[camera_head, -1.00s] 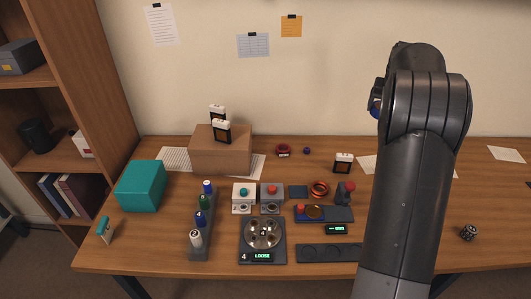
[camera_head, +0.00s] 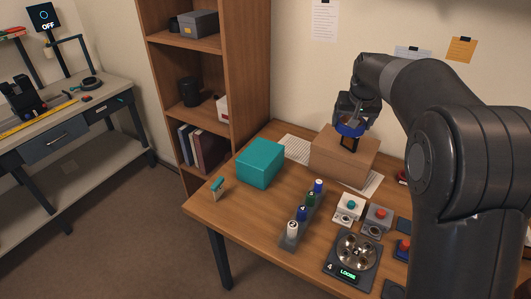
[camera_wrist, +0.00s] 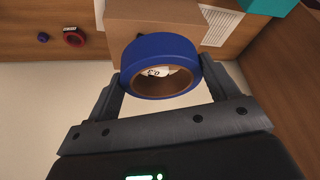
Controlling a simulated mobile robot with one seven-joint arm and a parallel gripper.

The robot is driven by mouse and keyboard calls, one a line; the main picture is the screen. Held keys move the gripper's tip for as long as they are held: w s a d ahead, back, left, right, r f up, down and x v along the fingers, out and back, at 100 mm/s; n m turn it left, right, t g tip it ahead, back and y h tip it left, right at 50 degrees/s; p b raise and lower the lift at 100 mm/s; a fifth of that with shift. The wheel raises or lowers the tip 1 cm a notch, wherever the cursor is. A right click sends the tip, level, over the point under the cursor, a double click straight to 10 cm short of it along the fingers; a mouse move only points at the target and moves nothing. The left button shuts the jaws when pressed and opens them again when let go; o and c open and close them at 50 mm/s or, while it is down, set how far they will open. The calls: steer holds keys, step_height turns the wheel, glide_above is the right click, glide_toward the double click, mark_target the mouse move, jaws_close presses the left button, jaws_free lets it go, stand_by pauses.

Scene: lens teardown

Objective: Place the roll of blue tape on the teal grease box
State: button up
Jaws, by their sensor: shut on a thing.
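The roll of blue tape (camera_wrist: 160,50) is held between the two fingers of my gripper (camera_wrist: 161,85) in the wrist view. It is a blue ring with a brown core. In the head view my gripper (camera_head: 350,138) is shut on the blue tape (camera_head: 349,130) in front of the cardboard box, seemingly above the table. The teal grease box (camera_head: 261,162) sits on the table to the left of the gripper, with a bare top. A corner of the teal box (camera_wrist: 268,6) also shows in the wrist view.
A brown cardboard box (camera_head: 332,162) stands behind the gripper. A rack of small bottles (camera_head: 297,230) and a round dish device (camera_head: 356,252) are nearer the front. A small teal-topped item (camera_head: 217,188) lies near the left table edge. A bookshelf (camera_head: 226,95) rises behind the left end.

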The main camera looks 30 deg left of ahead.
steer(key=s+a+n+y, duration=0.1)
steer(key=s+a+n, duration=0.2)
steer(key=s+a, duration=0.9)
glide_above(259, 164)
steer(key=s, duration=0.1)
steer(key=shift+g, duration=0.3)
steer(key=f, duration=1.2)
steer(key=shift+d, duration=0.3)
steer(key=shift+f, duration=2)
steer(key=shift+f, duration=0.1)
steer(key=o, duration=1)
steer(key=shift+c, duration=0.2)
steer(key=v, duration=1.2)
